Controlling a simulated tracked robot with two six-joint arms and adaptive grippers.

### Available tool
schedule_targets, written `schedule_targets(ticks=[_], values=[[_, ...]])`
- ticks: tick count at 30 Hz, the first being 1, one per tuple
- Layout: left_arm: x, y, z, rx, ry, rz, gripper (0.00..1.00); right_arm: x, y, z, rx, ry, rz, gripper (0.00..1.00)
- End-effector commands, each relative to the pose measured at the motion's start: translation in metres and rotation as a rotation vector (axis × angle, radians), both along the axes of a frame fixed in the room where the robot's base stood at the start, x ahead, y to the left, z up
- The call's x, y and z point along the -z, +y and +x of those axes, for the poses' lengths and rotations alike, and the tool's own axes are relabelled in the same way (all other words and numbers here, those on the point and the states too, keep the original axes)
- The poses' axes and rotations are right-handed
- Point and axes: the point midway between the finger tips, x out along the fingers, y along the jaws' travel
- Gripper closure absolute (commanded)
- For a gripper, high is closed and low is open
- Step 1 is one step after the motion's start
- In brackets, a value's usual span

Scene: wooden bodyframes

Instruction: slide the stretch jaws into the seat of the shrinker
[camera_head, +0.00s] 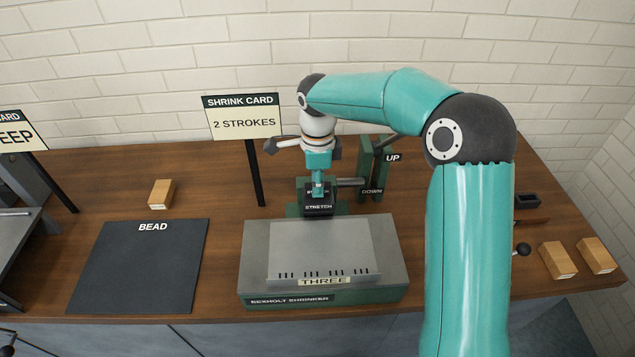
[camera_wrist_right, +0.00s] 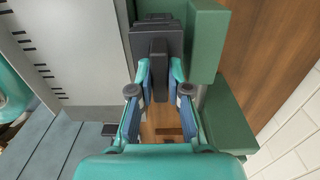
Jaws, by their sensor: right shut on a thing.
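The stretch jaws, a dark block labelled STRETCH (camera_head: 318,209), are at the back edge of the shrinker (camera_head: 395,262). My right gripper (camera_head: 318,190) reaches down from above and is shut on the jaws' upright tab. The right wrist view shows the two fingertips (camera_wrist_right: 159,75) on either side of the dark tab, with the wider block of the jaws (camera_wrist_right: 158,30) beyond it. Green shrinker parts (camera_wrist_right: 208,45) stand close beside the jaws. The seat is mostly hidden by the jaws and gripper; I cannot tell how far in they are. My left gripper does not show.
A grey sheet labelled THREE (camera_head: 320,245) lies on the shrinker. A green post marked UP and DOWN (camera_head: 372,170) stands right of the jaws. The shrink card (camera_head: 243,117) reads 2 STROKES. A dark BEAD mat (camera_head: 140,268) and a wooden block (camera_head: 160,194) lie left.

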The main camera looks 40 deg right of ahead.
Motion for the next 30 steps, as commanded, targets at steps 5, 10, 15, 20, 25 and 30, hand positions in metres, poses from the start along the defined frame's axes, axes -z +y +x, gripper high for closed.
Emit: schedule_targets(ticks=[5, 10, 15, 20, 25, 30], values=[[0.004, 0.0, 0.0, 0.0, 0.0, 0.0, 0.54, 0.003, 0.0, 0.001, 0.001, -0.004, 0.0, 1.0], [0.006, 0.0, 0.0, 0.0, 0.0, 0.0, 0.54, 0.006, 0.0, 0.001, 0.001, -0.004, 0.0, 1.0], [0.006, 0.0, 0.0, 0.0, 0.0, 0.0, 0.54, 0.006, 0.0, 0.001, 0.001, -0.004, 0.0, 0.62], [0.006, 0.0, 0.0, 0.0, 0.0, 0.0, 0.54, 0.007, 0.0, 0.0, 0.0, -0.002, 0.0, 0.54], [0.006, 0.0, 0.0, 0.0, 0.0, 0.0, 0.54, 0.009, 0.0, -0.001, -0.001, 0.004, 0.0, 0.54], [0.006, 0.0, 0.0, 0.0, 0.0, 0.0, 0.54, -0.002, 0.0, 0.001, 0.0, -0.001, -0.001, 0.54]])
